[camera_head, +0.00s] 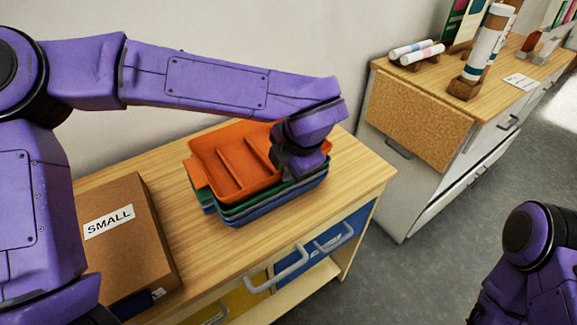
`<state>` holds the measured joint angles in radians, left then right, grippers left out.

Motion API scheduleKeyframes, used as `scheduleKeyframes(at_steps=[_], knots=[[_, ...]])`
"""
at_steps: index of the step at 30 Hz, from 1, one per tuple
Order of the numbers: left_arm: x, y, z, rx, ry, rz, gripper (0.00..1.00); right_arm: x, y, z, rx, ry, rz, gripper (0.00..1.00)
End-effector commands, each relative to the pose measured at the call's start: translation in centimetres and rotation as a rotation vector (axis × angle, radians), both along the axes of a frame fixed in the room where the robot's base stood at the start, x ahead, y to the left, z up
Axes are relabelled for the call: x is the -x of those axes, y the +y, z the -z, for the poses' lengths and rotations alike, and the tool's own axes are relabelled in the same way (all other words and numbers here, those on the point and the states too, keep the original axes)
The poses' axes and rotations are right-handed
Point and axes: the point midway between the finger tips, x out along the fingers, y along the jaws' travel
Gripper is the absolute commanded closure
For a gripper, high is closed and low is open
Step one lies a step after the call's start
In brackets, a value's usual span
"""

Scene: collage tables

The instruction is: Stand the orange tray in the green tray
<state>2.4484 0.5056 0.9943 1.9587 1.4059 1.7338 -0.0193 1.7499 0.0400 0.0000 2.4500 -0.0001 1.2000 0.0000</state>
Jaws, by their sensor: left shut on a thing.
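The orange tray (222,158), with dividers inside, sits over the green tray (229,211) on the wooden table. It is slightly tilted, and its left end sticks out past the green tray's rim. My left gripper (296,165) is at the orange tray's right end and shut on it; its fingers are mostly hidden by the wrist. Only the green tray's front and left edges show. A blue-grey tray (262,217) lies under the green one. My right arm shows at the lower right, but its gripper is out of the picture.
A brown box marked SMALL (137,262) stands on the table's left. Drawer handles (278,271) stick out from the table front. A cabinet (418,115) at the right holds paper rolls (416,51) and a bottle-like roll (487,45). Bare table lies right of the trays.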

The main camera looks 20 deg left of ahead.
Motion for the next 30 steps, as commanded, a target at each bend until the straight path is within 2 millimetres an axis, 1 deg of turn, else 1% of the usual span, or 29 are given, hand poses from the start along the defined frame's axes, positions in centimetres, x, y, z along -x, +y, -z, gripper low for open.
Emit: scheduleKeyframes(at_steps=[4,15,18,19,21,30], knots=[[0.0,0.0,-0.1,0.0,-0.001,0.0,1.0,0.0,0.0,0.0,0.0,0.0,0.0,0.66],[0.0,0.0,1.1,-0.001,-0.001,0.002,1.0,0.0,0.0,0.4,0.0,0.0,0.0,0.66],[0.0,0.0,1.2,-0.002,0.0,0.001,1.0,0.0,0.0,0.4,0.0,0.0,0.0,0.66],[0.1,0.0,1.2,-0.001,0.002,0.0,0.85,0.0,0.0,0.4,0.0,0.0,0.0,0.66],[0.1,0.1,1.2,-0.002,0.002,0.0,0.66,0.0,0.0,0.4,0.0,0.0,0.0,0.66],[0.2,0.1,1.3,-0.004,0.008,-0.001,0.66,0.0,0.0,0.4,0.0,0.0,0.0,0.66]])
